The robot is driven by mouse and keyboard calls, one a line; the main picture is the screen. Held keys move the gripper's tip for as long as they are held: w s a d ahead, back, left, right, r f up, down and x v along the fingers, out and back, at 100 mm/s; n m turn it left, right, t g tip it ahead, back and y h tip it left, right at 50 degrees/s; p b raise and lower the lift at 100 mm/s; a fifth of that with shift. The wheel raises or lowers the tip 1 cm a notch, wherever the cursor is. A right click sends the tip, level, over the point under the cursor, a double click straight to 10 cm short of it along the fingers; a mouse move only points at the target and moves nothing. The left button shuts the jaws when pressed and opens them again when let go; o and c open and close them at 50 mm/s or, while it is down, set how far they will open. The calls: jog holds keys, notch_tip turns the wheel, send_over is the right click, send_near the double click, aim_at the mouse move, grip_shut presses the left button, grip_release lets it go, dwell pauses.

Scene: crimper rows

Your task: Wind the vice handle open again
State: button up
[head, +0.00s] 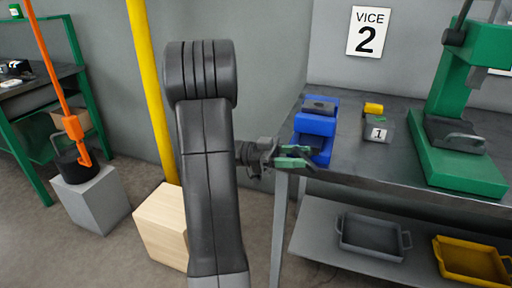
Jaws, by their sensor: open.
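A blue vice (315,123) with grey jaw parts stands at the left end of the grey bench (400,165), below a sign reading VICE 2 (367,32). My gripper (303,160), with green fingers, is open at the near left edge of the bench, close in front of the vice. It covers the vice's lower front. I cannot make out the vice handle, and I cannot tell whether the fingers touch anything.
A block labelled 1 (378,132) with a yellow piece (373,109) sits right of the vice. A green press (455,150) stands further right. A grey tray (372,236) and a yellow tray (470,262) lie on the lower shelf. A yellow post (152,90) stands behind my arm.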

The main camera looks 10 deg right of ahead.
jog(key=shift+w+a+r+p, duration=0.15)
jog(key=shift+a+p, duration=0.25)
jog(key=shift+p, duration=0.65)
jog(key=shift+w+a+r+p, duration=0.15)
jog(key=shift+a+p, duration=0.25)
jog(key=shift+p, duration=0.6)
jog(key=p+v, duration=1.1)
jog(key=p, duration=0.1)
jog(key=shift+f, duration=0.35)
jog(key=shift+w+d, duration=0.1)
